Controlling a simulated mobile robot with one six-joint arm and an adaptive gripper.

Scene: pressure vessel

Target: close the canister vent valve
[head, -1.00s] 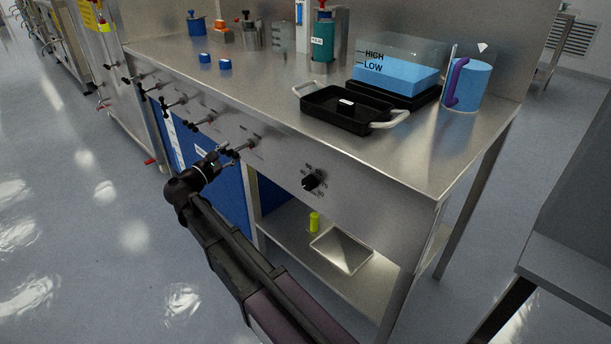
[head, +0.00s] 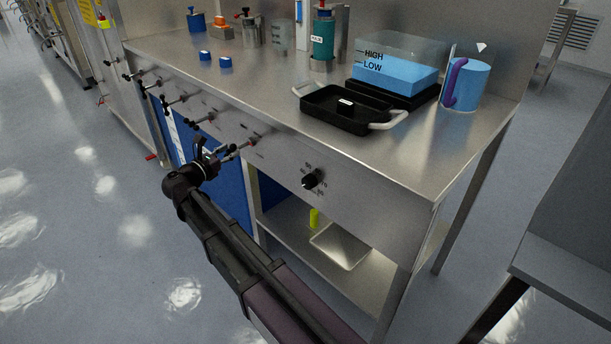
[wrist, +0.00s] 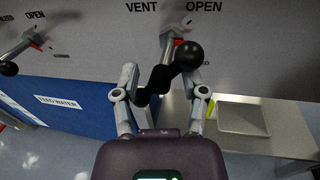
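The vent valve shows in the wrist view under the words VENT and OPEN, with a red part at its pivot (wrist: 178,42) and a silver stem on the panel. Its lever ends in a black ball knob (wrist: 190,56), with a dark curved piece running down-left from it. My gripper (wrist: 163,88) has its two grey fingers spread to either side of this dark piece. The knob lies just beyond the right fingertip; I cannot tell whether they touch. In the head view my gripper (head: 210,158) is at the valve row, and its fingers are too small to judge.
Another similar valve with a black knob (wrist: 8,68) is at left in the wrist view. A blue panel (wrist: 70,110) labelled FEED WATER is below. A black tray (head: 345,108) stands on the steel bench (head: 270,85).

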